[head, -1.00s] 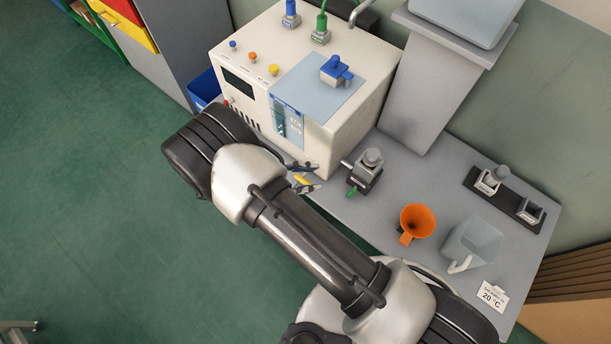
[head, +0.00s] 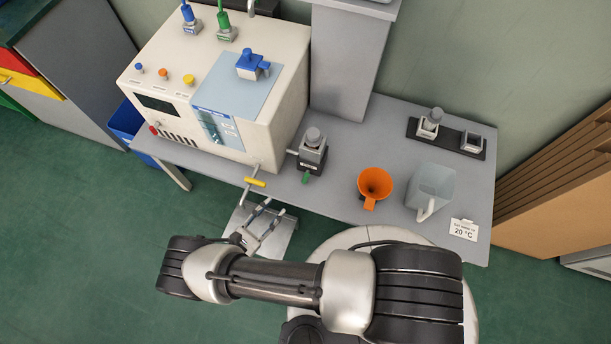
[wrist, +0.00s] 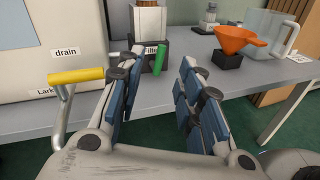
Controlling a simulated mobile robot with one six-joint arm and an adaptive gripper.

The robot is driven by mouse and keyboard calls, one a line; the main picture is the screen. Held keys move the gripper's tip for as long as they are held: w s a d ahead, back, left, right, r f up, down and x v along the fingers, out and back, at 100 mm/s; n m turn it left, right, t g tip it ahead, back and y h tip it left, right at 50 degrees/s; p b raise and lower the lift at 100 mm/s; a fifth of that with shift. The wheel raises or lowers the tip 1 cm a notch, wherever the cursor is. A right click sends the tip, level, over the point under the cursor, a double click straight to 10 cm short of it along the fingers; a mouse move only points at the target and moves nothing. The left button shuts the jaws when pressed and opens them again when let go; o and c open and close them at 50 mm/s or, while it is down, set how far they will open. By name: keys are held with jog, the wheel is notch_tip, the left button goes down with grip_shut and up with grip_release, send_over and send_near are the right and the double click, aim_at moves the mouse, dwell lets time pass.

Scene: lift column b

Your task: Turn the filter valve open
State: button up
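The filter unit (head: 312,152), a dark block with a grey cap, stands on the table right of the cream machine. Its green handle (head: 306,177) points down toward the table's front edge. In the wrist view the block carries a partly hidden "Filter" label (wrist: 152,50), and the green handle (wrist: 159,60) stands out between my fingers in the picture. My gripper (head: 267,216) is open and empty, in front of the table edge and apart from the handle. The wrist view shows its two blue-padded fingers (wrist: 160,75) spread.
A yellow drain lever (head: 254,182) juts from the machine (head: 290,105) just left of the filter, close to my gripper. An orange funnel (head: 374,184) and a clear jug (head: 431,190) stand to the right.

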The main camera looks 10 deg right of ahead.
aim_at(305, 178)
notch_tip(305, 178, down, 4)
jog(key=s+d+n+t+y, duration=0.1)
jog(key=d+n+t, duration=0.1)
jog(key=b+x, duration=0.1)
jog(key=x, duration=1.6)
jog(key=shift+d, duration=0.1)
jog(key=shift+c, duration=0.5)
grip_shut()
